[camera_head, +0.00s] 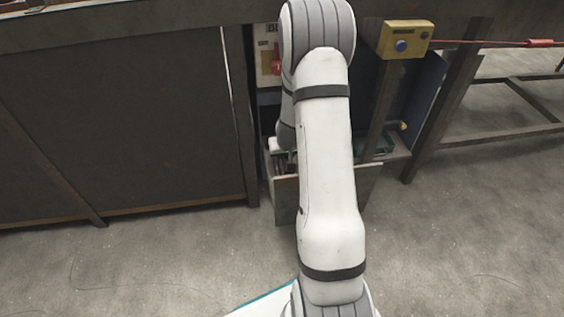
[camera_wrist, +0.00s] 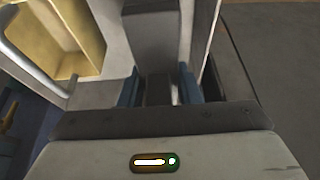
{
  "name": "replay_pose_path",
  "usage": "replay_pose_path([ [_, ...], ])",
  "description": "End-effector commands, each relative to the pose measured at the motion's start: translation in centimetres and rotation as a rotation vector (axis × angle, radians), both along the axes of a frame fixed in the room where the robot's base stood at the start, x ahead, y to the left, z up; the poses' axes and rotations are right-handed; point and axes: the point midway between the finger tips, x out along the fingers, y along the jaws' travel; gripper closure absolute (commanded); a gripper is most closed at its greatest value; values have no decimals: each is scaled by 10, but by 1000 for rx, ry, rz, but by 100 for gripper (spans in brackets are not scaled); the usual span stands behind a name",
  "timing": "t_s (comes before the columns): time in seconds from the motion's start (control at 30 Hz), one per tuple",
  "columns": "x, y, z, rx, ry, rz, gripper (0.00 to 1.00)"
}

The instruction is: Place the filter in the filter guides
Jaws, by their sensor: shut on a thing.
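My gripper shows at the bottom of the wrist view, and its two blue fingers (camera_wrist: 159,88) are shut on a grey piece (camera_wrist: 158,92). I take this piece to be part of the filter; the rest of it is hidden by my gripper body. In the head view my gripper (camera_head: 282,155) is low in the opening under the bench, partly behind my arm. A grey upright panel (camera_head: 286,202) shows just below it; I cannot tell whether it is the filter or part of the station. I cannot make out the filter guides clearly.
A yellow box with a blue button (camera_head: 402,42) sits on a post right of my arm. A red knob (camera_head: 277,66) is on the back panel. A dark cabinet (camera_head: 120,120) closes the left side. The concrete floor (camera_head: 160,265) in front is clear.

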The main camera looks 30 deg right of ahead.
Motion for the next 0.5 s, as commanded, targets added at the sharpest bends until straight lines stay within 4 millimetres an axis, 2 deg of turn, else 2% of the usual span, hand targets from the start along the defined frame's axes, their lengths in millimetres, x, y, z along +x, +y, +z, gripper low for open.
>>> replay_pose_path([
  [0.03, 0, 0, -6, -1, -2, 0, 100],
  [0.4, 0, -1, -8, -1, -1, -1, 100],
  [0.43, 0, -1, -8, 0, -1, -1, 69],
  [0.5, 0, -1, -6, 0, -1, -1, 63],
])
